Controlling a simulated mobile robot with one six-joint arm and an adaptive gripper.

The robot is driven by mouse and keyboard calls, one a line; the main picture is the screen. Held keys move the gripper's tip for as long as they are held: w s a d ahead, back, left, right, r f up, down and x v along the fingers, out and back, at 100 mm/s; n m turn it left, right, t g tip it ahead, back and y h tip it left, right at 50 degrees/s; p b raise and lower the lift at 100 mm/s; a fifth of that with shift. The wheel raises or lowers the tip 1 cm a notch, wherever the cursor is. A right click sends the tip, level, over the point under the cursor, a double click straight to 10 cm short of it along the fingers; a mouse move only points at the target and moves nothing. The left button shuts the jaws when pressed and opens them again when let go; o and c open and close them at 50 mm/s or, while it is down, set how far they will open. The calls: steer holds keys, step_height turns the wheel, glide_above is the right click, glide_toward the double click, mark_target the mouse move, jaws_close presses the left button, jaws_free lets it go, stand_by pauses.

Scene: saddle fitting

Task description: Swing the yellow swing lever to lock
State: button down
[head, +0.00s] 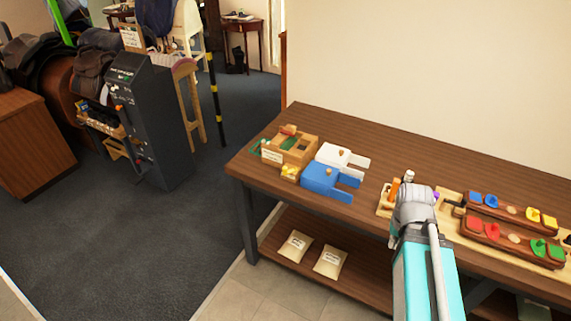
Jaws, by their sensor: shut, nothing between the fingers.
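A second brown fixture (512,240) in front carries red and green parts. My arm's grey wrist is left of both fixtures, over the table's front part. The wrist hides my gripper, so its fingers and any contact do not show.
The wooden table (330,122) also bears a wooden box (291,149), a blue block (325,182) and a white block (345,157). Two pale packets (331,262) lie on the lower shelf. The table's back middle is clear. A dark machine (145,120) stands at left.

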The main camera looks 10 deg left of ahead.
step_height(320, 180, up, 8)
steer(key=p, duration=0.6)
steer(key=shift+p, duration=0.35)
steer(key=c, duration=1.4)
jaws_free()
steer(key=shift+f, duration=0.1)
